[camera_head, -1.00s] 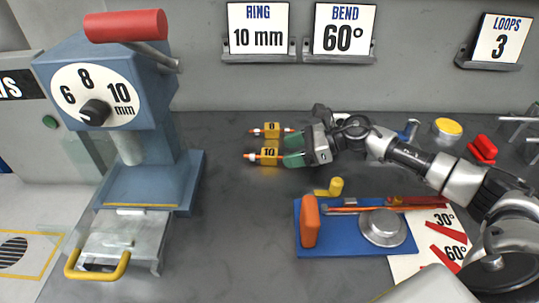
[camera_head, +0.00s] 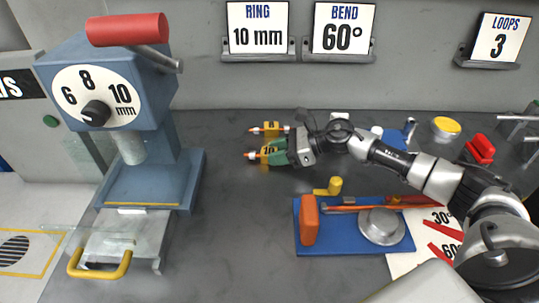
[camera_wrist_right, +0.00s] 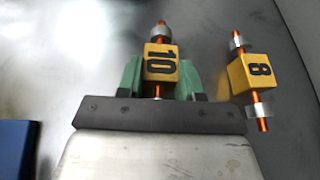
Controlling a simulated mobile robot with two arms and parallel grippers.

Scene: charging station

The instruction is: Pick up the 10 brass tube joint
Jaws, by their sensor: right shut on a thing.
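The tube joint marked 10 (camera_head: 265,153) has a yellow block with copper-coloured tube ends and lies on the grey bench. My right gripper (camera_head: 277,152) has its green fingers closed on the sides of the block. In the right wrist view the 10 joint (camera_wrist_right: 160,62) sits between the two green fingers (camera_wrist_right: 160,78), its number facing the camera. The joint marked 8 (camera_head: 268,129) lies just behind it, apart from the fingers, and shows at the right in the wrist view (camera_wrist_right: 251,72). I cannot tell whether the 10 joint is lifted. My left gripper is not in view.
A blue press (camera_head: 130,110) with a red handle and a 6-8-10 mm dial stands at the left. A blue bending fixture (camera_head: 345,243) with an orange block lies in front of my right arm. The bench between press and fixture is clear.

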